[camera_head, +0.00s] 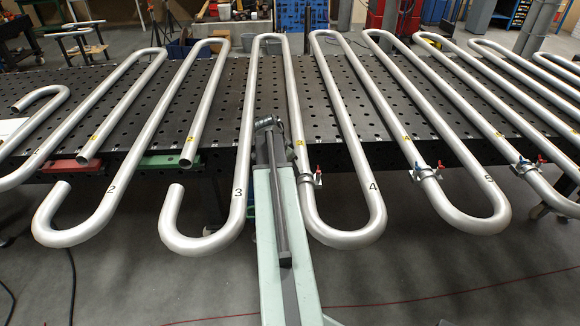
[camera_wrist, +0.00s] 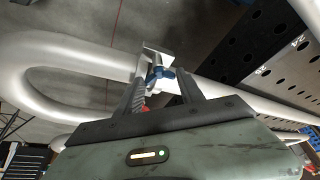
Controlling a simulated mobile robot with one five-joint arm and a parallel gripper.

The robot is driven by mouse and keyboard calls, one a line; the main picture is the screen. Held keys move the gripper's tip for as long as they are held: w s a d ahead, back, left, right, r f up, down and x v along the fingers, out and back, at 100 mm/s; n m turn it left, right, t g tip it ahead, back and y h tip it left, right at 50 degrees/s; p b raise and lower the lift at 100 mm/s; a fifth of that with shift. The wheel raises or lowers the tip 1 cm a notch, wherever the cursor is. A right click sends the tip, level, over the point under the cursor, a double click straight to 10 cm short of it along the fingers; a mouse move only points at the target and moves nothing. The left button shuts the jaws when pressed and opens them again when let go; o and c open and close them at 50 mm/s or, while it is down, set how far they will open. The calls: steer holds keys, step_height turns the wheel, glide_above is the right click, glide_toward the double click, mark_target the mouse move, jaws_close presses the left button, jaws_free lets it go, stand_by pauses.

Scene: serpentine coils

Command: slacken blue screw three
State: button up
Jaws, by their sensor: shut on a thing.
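In the wrist view my gripper (camera_wrist: 160,78) has its two dark fingers on either side of a blue screw (camera_wrist: 157,72) and is shut on it. The screw sits on a pale metal clamp (camera_wrist: 155,60) around a silver pipe. A red screw (camera_wrist: 145,108) shows partly, low between the fingers. No number for this clamp is readable in the wrist view. In the head view my arm reaches up to the middle coils, beside a clamp (camera_head: 309,180) with red and blue screws below a yellow label; the fingers cannot be made out there.
Silver serpentine pipes (camera_head: 365,190) lie over a black perforated table (camera_head: 225,110), their bends overhanging its front edge. Further clamps (camera_head: 427,173) and (camera_head: 528,167) are to the right. A pipe bend (camera_wrist: 25,75) is close to my gripper's left. Floor in front is mostly clear.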

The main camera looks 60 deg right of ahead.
steer(key=n, duration=0.1)
steer(key=n+t, duration=0.1)
steer(key=n, duration=0.1)
steer(key=shift+s+a+n+t, duration=0.1)
steer(key=shift+s+n+t, duration=0.05)
steer(key=shift+n+t, duration=0.15)
steer(key=n+t, duration=0.1)
steer(key=n, duration=0.2)
steer(key=shift+s+n, duration=0.15)
steer(key=shift+n, duration=0.15)
steer(key=n, duration=0.2)
steer(key=n+t+y, duration=0.1)
steer(key=n, duration=0.1)
steer(key=n+t, duration=0.1)
steer(key=n, duration=0.1)
steer(key=shift+s+d+y, duration=0.2)
steer(key=shift+d+y, duration=0.05)
steer(key=shift+y, duration=0.05)
steer(key=n+t+y, duration=0.1)
steer(key=n, duration=0.3)
steer(key=shift+d, duration=0.15)
steer(key=n+y, duration=0.1)
steer(key=n, duration=0.2)
steer(key=shift+d+n+y, duration=0.15)
steer(key=shift+n+y, duration=0.15)
steer(key=n+y, duration=0.2)
steer(key=n, duration=0.3)
steer(key=shift+d+n, duration=0.15)
steer(key=shift+n, duration=0.15)
steer(key=shift+f, duration=0.1)
